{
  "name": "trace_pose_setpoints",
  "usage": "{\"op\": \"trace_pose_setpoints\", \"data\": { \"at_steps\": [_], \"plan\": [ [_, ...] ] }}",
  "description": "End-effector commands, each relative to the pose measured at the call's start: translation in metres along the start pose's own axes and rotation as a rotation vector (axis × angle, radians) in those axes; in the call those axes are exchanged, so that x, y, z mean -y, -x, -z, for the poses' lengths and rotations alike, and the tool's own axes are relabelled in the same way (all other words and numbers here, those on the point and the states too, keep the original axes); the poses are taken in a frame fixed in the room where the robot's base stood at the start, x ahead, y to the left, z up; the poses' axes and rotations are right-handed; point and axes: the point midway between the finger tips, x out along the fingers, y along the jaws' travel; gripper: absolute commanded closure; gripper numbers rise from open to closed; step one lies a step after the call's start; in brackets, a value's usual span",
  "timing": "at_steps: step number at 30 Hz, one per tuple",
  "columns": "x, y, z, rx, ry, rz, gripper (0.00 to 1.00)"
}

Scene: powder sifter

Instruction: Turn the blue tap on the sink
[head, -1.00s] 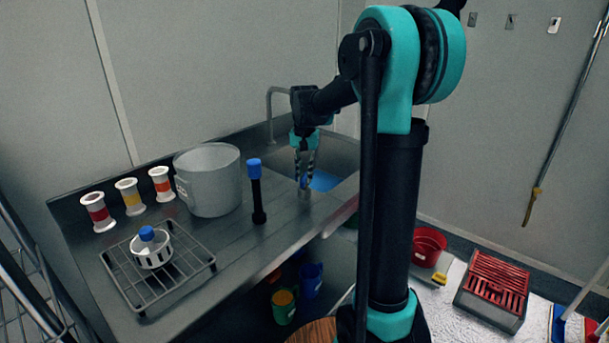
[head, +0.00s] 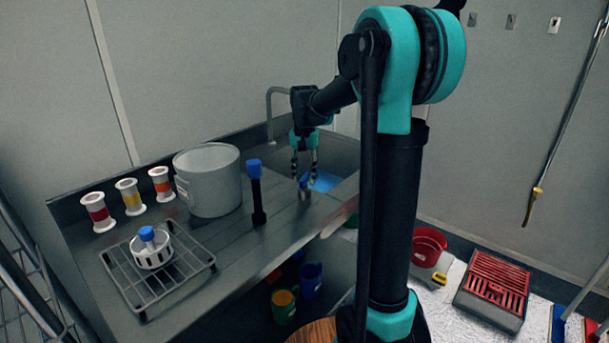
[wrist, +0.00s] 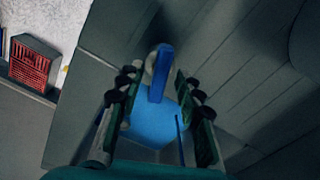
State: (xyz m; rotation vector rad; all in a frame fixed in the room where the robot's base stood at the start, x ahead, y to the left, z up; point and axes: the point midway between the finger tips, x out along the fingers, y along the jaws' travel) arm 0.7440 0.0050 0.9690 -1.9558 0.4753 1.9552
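The blue tap (head: 304,181) is a small blue lever on a short grey post at the front edge of the sink (head: 343,150). In the wrist view the blue lever (wrist: 160,75) shows lengthwise between the fingertips, with gaps on both sides. My gripper (head: 304,174) points down just above and around the tap, fingers spread. In the wrist view my gripper (wrist: 158,82) is open with nothing clamped. A bright blue surface (head: 325,181) lies in the sink behind the tap. Whether a finger touches the lever is unclear.
A black post with a blue top (head: 257,195) stands left of the tap. A large grey pot (head: 210,190), a wire rack (head: 183,265) and three spools (head: 130,197) sit further left on the counter. A curved faucet (head: 270,105) rises behind.

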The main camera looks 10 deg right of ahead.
Motion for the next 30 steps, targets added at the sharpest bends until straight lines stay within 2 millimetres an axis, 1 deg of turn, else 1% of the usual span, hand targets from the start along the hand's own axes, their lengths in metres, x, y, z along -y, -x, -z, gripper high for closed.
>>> {"op": "trace_pose_setpoints", "data": {
  "at_steps": [5, 8, 11, 18, 21, 25, 30],
  "plan": [
    [0.000, 0.002, 0.000, 0.000, 0.000, 0.000, 0.65],
    [0.000, 0.010, 0.000, 0.000, 0.000, 0.000, 0.65],
    [0.000, 0.025, 0.000, 0.000, 0.000, 0.000, 0.65],
    [0.000, 0.075, 0.000, 0.000, 0.000, 0.000, 0.65],
    [0.000, 0.093, 0.000, 0.000, 0.000, 0.000, 0.65],
    [0.000, 0.109, 0.000, 0.000, 0.000, 0.000, 0.65],
    [0.000, 0.119, 0.000, 0.000, 0.000, 0.000, 0.65]
  ]
}}
